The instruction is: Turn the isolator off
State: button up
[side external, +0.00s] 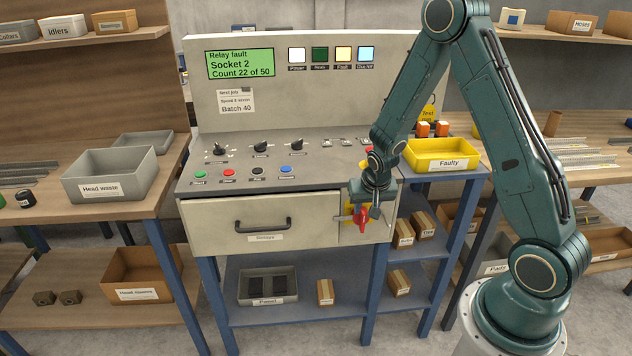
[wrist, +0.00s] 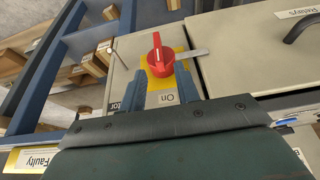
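The isolator is a red rotary handle (wrist: 160,57) on a yellow plate on the front of the grey cabinet; it also shows in the side external view (side external: 361,222). A label reading "On" (wrist: 169,98) sits on the plate's near side in the wrist view. A flat metal strip (wrist: 193,54) sticks out beside the handle. My gripper (wrist: 162,78) is in front of the isolator with its two fingers apart, one on each side of the label. The handle shows just beyond and between the fingertips. I cannot tell whether the fingers touch it.
A drawer with a black handle (side external: 263,225) is left of the isolator. A thin metal pin (wrist: 115,53) stands out near the plate. A yellow "Faulty" tray (side external: 441,156) is at right.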

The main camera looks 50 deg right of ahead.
jog(key=shift+x, duration=1.45)
jog(key=shift+c, duration=0.2)
grip_shut()
